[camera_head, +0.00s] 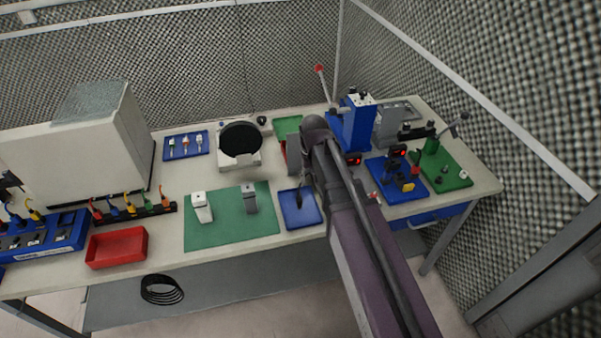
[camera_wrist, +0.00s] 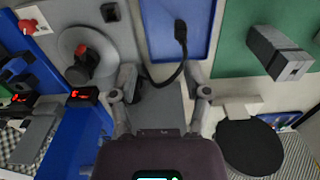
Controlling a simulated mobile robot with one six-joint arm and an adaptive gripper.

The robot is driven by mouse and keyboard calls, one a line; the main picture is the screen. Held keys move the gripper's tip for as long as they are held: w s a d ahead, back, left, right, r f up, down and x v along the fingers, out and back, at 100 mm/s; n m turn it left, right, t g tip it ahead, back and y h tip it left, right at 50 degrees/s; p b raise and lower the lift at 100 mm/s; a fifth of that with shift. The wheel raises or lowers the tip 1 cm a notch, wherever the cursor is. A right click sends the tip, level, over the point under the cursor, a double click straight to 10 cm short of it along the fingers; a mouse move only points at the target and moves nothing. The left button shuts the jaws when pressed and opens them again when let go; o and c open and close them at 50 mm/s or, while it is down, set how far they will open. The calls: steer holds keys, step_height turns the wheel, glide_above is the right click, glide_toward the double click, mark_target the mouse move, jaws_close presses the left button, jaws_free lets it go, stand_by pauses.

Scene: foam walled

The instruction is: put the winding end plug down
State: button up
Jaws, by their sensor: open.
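A black plug (camera_wrist: 181,30) on a curved black cable (camera_wrist: 168,76) lies over the blue tray (camera_wrist: 158,30) in the wrist view. In the head view a small dark shape that looks like the plug (camera_head: 299,200) shows on the blue tray (camera_head: 311,217). My gripper (camera_wrist: 162,86) is open, its two fingers spread at either side of the cable, with the plug beyond the fingertips. The cable runs back toward the left finger, where its other end is hard to make out. In the head view my arm hides most of the gripper.
A green mat (camera_head: 230,234) with a white block (camera_head: 202,207) and a grey block (camera_head: 249,198) lies left of the tray. A black round plate (camera_head: 240,138) stands behind. Blue and green fixtures (camera_head: 358,124) crowd the right. A red bin (camera_head: 117,247) sits front left.

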steer(key=s+d+m, duration=0.2)
steer(key=s+d, duration=1)
steer(key=d, duration=0.3)
steer(key=shift+d+m, duration=0.3)
steer(key=shift+f+b, duration=0.65)
